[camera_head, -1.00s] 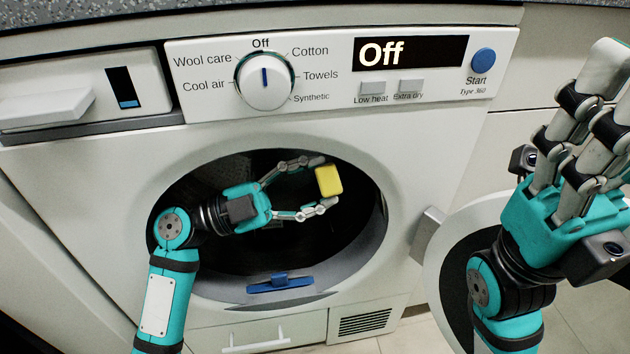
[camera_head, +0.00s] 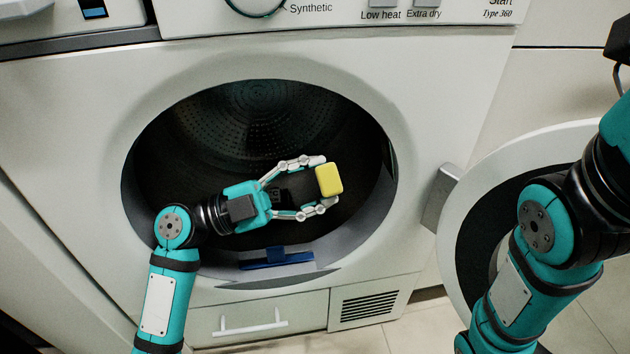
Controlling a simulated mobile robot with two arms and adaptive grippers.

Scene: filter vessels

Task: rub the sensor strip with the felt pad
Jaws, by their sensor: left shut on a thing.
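My left gripper (camera_head: 322,183) is shut on a small yellow block, which I take to be the felt pad (camera_head: 330,180). It holds the block in front of the dryer's round opening, toward its right side. I cannot tell whether the block touches anything besides the fingers. I cannot clearly make out the sensor strip; the gripper and the dark interior hide part of the opening. My right arm stands at the right, with its gripper fingers out of the picture.
The dryer's drum (camera_head: 262,105) is dark and looks empty. A blue filter handle (camera_head: 277,260) sits in the opening's lower rim. The round door (camera_head: 478,172) stands open at the right, behind my right arm. A drawer with a white handle (camera_head: 250,328) and a vent grille (camera_head: 369,306) are below.

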